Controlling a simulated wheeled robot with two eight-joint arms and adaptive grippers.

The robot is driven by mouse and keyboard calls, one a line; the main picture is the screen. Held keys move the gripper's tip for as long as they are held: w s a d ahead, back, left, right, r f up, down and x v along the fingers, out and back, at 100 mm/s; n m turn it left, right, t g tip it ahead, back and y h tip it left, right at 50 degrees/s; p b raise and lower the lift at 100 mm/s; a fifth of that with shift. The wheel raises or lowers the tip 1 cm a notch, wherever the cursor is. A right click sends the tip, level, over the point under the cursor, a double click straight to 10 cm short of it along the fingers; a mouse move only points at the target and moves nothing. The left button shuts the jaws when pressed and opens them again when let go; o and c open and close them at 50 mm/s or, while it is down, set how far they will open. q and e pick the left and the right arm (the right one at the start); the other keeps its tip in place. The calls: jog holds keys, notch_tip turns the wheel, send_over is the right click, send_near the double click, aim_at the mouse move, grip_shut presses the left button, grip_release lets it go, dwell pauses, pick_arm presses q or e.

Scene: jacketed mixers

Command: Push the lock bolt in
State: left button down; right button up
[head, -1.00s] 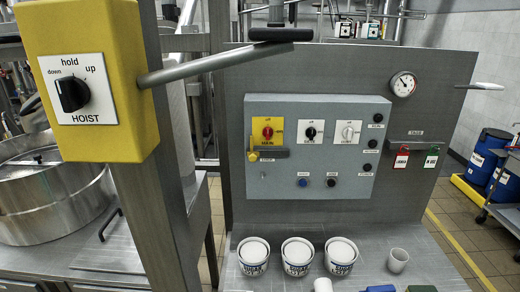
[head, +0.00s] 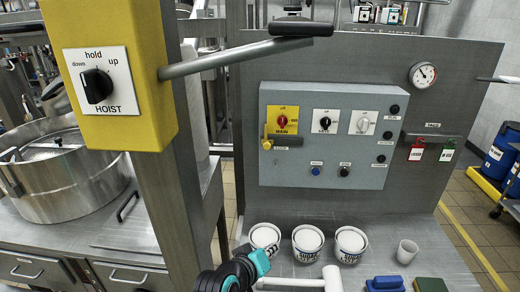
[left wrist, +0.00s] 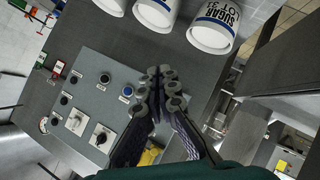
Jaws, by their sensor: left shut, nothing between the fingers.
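A grey control box (head: 325,170) is fixed to a steel panel. At its left, below the yellow MAIN switch plate (head: 282,120), is a small yellow upright piece (head: 267,139) with a dark bar (head: 287,141) to its right; this looks like the lock bolt. My left gripper (head: 243,250) is low, in front of the cups and well below the box, apart from it. In the left wrist view its fingers (left wrist: 160,85) are together and empty, over the box's edge; a yellow patch (left wrist: 150,156) shows partly hidden behind them. My right gripper is not in view.
A yellow hoist box (head: 105,75) on a post with a long grey lever (head: 225,58) stands left of the box.

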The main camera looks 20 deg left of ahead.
aim_at(267, 137)
pick_arm(q)
jog(key=w+a+r+n+t+y+p, duration=0.1)
jog(key=w+a+r+n+t+y, duration=0.2)
jog(key=a+r+n, duration=0.3)
jog(key=w+a+r+n+t+y+p, duration=0.1)
jog(key=w+a+r+n+t+y, duration=0.2)
jog(key=n, duration=1)
jog(key=w+a+r, duration=0.2)
jog(key=w+r, duration=0.1)
jog(key=shift+a+r+t+y+p, duration=0.15)
jog(key=shift+a+t+y+p, duration=0.25)
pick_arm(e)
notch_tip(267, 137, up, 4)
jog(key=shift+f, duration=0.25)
pick_arm(q)
jog(key=w+r+b, duration=0.2)
jog(key=w, duration=0.9)
jog(key=shift+w+d+r, duration=0.2)
jog(key=shift+d+r, duration=0.2)
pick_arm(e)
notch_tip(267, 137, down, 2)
pick_arm(q)
jog(key=shift+d, duration=0.1)
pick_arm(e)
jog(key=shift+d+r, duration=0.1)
